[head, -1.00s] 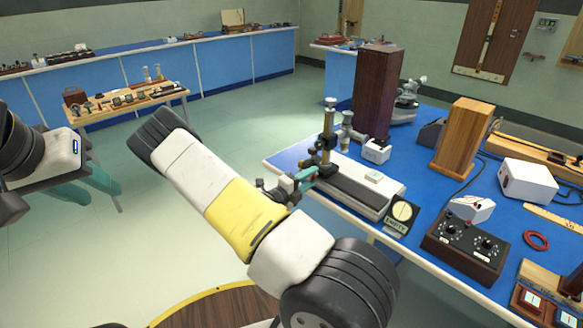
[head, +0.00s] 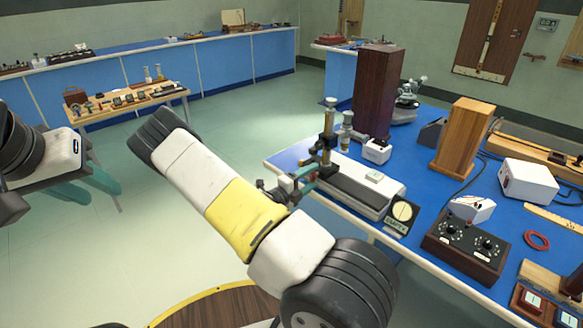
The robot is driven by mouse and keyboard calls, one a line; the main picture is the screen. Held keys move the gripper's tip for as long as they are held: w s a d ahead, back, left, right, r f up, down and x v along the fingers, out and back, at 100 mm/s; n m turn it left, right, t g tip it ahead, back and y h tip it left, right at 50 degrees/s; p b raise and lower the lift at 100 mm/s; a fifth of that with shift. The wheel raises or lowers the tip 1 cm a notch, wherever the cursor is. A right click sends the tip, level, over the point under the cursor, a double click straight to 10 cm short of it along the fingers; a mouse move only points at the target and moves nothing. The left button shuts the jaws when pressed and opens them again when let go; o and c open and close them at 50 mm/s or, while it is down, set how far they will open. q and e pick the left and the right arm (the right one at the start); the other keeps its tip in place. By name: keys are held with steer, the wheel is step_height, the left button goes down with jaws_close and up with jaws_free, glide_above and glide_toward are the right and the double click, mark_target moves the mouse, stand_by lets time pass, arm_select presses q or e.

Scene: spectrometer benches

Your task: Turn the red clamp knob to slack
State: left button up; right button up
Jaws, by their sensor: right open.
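A brass upright instrument (head: 328,140) stands at the near left end of the right blue bench, beside a long grey and black apparatus (head: 355,188). A small red part (head: 309,187), probably the red clamp knob, shows low beside the brass upright. My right gripper (head: 305,179) is right at it, with teal fingers open; it partly hides the knob. Whether the fingers touch the knob, and how far it is turned, I cannot tell. My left gripper (head: 98,190) is far left, in front of the wooden table, with its teal fingers apart and empty.
A dark wooden box (head: 377,92), a white box (head: 376,151), a round-dial card (head: 402,212) and a black control box (head: 466,245) stand on the right bench. A small wooden table (head: 158,100) stands at left. The floor between is clear.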

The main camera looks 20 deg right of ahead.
steer(key=v, duration=0.7)
steer(key=shift+a, duration=0.4)
steer(key=shift+s, duration=0.15)
steer(key=s+a+r+m+g+y, duration=0.1)
steer(key=s+r+m+g+y, duration=0.4)
steer(key=m, duration=0.6)
steer(key=s+a+r+m+g+y, duration=0.1)
steer(key=s+r+m+g+y, duration=0.25)
steer(key=s+m, duration=0.5)
steer(key=s+a+r+m+t+y, duration=0.4)
steer(key=a+r+m+y, duration=0.1)
steer(key=r+m, duration=0.5)
steer(key=s+a+r+m+t+y, duration=0.3)
steer(key=s+a+r+m+y, duration=0.2)
steer(key=r+m, duration=0.5)
steer(key=shift+a+r+m+t, duration=0.35)
steer(key=shift+a+r, duration=0.15)
steer(key=shift+a, duration=0.45)
